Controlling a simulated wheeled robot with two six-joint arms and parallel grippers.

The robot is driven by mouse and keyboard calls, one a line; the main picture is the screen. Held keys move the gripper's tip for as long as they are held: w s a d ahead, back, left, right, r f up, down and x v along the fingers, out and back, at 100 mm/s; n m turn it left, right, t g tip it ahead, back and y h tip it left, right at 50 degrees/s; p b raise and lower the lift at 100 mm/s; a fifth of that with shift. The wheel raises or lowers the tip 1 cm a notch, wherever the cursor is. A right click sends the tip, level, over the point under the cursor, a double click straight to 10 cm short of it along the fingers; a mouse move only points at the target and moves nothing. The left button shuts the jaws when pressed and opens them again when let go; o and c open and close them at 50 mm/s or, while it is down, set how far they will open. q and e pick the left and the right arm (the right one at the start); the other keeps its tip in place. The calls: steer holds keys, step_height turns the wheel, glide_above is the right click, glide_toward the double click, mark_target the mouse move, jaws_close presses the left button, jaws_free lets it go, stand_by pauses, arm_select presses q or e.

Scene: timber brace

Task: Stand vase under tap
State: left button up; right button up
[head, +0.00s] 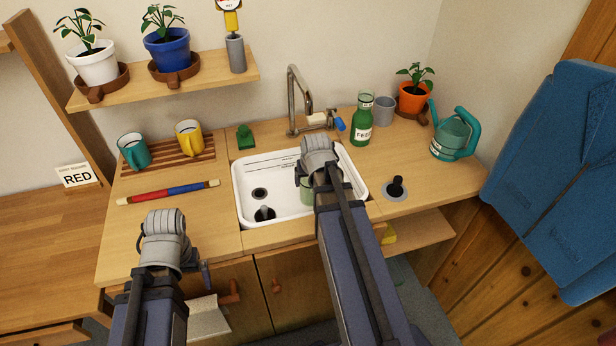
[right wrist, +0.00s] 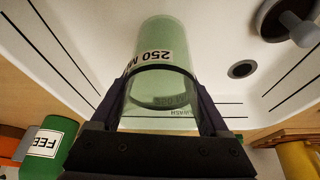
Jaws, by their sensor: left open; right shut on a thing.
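The vase is a pale green see-through cylinder with a 250 label. It shows in the right wrist view (right wrist: 165,50) and partly in the head view (head: 307,191). My right gripper (right wrist: 162,100) is shut around it, over the white sink (head: 240,203); I cannot tell whether its base touches the sink floor. The tap (head: 293,90) is a tall metal gooseneck at the sink's back edge, with a blue-ended handle; the right wrist hides part of the area below it. My left gripper (head: 204,274) is open and empty before the counter's front, left of the sink.
A green FEED bottle (head: 362,122), a grey cup (head: 384,111) and a teal watering can (head: 453,138) stand right of the tap. Teal (head: 134,152) and yellow (head: 189,139) mugs sit on a rack at left. A red-blue rod (head: 168,192) lies before them.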

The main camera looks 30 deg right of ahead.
steer(key=shift+w+d, duration=0.2)
steer(key=shift+w, duration=0.3)
arm_select(q)
steer(key=shift+f, duration=0.2)
arm_select(e)
steer(key=w, duration=0.1)
steer(key=w+d, duration=0.1)
steer(key=w, duration=0.1)
steer(key=shift+w+d+f, duration=0.15)
steer(key=shift+w+f, duration=0.05)
steer(key=shift+w, duration=0.05)
arm_select(q)
steer(key=shift+f+b, duration=0.5)
steer(key=shift+b, duration=0.25)
arm_select(e)
steer(key=shift+s+f, duration=0.25)
steer(key=shift+f, duration=0.25)
arm_select(q)
steer(key=shift+r, duration=0.15)
arm_select(e)
steer(key=shift+r, duration=0.15)
arm_select(q)
steer(key=shift+f, duration=0.2)
arm_select(e)
steer(key=o, duration=1.1)
steer(key=shift+f, duration=0.2)
steer(key=o, duration=0.3)
